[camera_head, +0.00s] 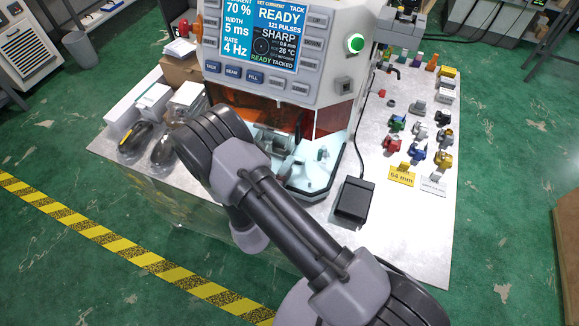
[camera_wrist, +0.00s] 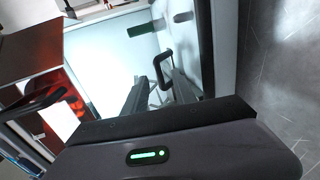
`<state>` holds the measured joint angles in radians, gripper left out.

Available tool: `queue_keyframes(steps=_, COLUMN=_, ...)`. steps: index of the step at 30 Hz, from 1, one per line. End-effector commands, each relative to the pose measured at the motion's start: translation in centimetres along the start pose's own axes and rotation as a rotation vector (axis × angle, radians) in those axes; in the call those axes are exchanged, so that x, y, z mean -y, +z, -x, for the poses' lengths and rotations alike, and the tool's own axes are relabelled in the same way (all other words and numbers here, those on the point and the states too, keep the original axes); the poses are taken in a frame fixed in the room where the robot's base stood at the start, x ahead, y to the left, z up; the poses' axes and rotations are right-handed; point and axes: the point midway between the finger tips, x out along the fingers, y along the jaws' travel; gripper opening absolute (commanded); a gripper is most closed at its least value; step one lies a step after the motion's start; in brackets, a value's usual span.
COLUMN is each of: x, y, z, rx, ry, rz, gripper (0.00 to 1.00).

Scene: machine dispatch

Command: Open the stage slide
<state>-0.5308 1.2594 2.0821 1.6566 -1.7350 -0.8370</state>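In the wrist view, a black loop handle (camera_wrist: 167,55) stands at the edge of a brightly lit pale surface (camera_wrist: 105,60), which seems to be the stage slide. My gripper (camera_wrist: 160,82) points at the handle with its two grey fingers apart, one on each side of the handle's lower end. I cannot tell whether they touch it. In the head view, the pale stage floor (camera_head: 316,178) with a dark rim shows at the machine's lower opening.
The machine (camera_head: 325,85) has a lit screen reading READY and an orange window (camera_head: 333,118). A black pedal-like box (camera_head: 354,200) sits right of the stage. Coloured parts and a yellow 64 mm tag (camera_head: 401,177) lie further right. Boxes (camera_head: 155,100) stand at the left.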

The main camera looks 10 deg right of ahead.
Motion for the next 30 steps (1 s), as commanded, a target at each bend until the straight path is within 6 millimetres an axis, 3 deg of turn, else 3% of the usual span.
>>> queue_keyframes(steps=4, x=-0.01, y=0.07, z=-1.32, rx=0.002, ry=0.000, rz=0.000, gripper=0.33)
queue_keyframes(steps=12, x=-0.06, y=0.02, z=-1.52, rx=0.000, ry=0.000, rz=0.000, gripper=0.33)
queue_keyframes(steps=18, x=-0.05, y=0.02, z=-1.50, rx=0.000, ry=0.000, rz=-0.001, gripper=0.00)
queue_keyframes(steps=30, x=-0.05, y=0.02, z=-1.49, rx=0.000, ry=0.000, rz=-0.001, gripper=0.00)
